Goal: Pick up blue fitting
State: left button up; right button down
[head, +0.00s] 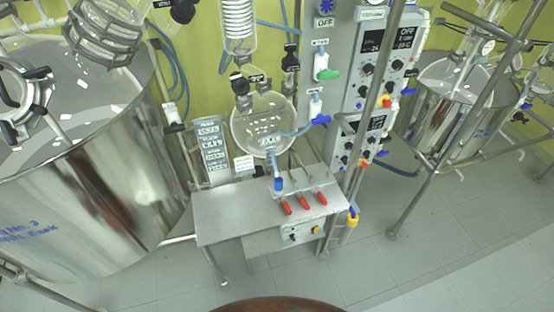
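A small blue fitting (278,184) is upright over the back part of the steel table (235,215), below the round glass flask (263,124). A thin light-coloured tube or neck leads up from it toward the flask. I cannot tell whether the fitting touches the table top. Other blue parts also show: a blue valve handle (322,119) on the panel and a blue piece (383,163) by the lower control box. Neither of my grippers is in view.
Several red-handled parts (304,202) sit on the table just right of the fitting. A large steel vessel (90,180) stands left, a smaller one (455,110) right. A slanted metal post (366,110) rises at the table's right. The floor in front is clear.

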aim_at(278, 188)
jog(key=u, duration=3.3)
jog(key=k, duration=1.9)
jog(key=z, duration=1.15)
